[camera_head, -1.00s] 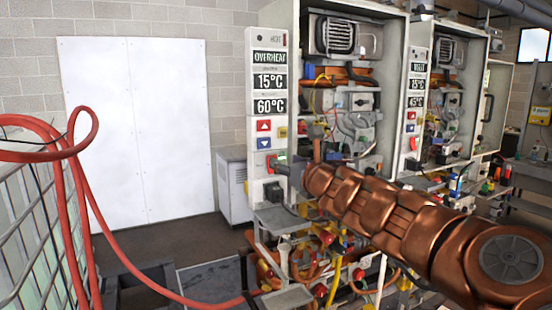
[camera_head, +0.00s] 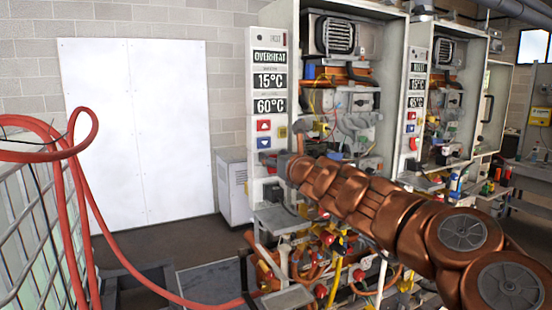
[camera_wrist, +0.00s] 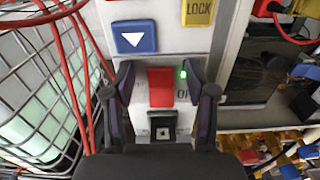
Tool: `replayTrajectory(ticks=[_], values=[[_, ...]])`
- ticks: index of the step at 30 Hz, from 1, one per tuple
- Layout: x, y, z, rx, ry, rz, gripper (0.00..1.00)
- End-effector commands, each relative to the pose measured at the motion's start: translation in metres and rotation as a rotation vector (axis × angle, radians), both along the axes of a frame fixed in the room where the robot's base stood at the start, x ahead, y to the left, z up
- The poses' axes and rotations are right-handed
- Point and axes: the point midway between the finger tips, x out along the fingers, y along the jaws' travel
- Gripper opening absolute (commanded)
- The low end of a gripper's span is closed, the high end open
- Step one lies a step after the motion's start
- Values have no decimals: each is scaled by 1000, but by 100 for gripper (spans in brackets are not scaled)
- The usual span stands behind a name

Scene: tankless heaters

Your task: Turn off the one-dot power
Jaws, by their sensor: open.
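The near heater's control panel (camera_head: 268,185) carries a red power switch (camera_wrist: 161,86), seen large in the wrist view. A small green light (camera_wrist: 183,73) glows to its right, above a partly hidden label starting with "O". My gripper (camera_wrist: 160,87) is open, with one dark finger on each side of the red switch. I cannot tell whether the fingers touch it. A black socket-like part (camera_wrist: 162,125) sits just below the switch. In the head view, my copper arm hides part of the lower panel. I cannot make out a dot marking clearly.
A blue down button (camera_wrist: 134,38) and a yellow LOCK label (camera_wrist: 198,10) lie above the switch. A second heater panel (camera_head: 413,100) stands to the right. A wire cage (camera_head: 35,215) and red hose (camera_head: 80,200) are at the left. Pipes and valves crowd below.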

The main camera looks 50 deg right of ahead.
Motion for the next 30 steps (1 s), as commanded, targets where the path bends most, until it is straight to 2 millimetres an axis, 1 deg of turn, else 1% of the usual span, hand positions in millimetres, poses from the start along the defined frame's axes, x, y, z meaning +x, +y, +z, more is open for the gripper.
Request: replayTrajectory(ticks=[6,22,30], values=[[0,0,0,0,0,0,56],[0,0,0,0,0,0,1],[0,0,-2,-2,-7,0,0]])
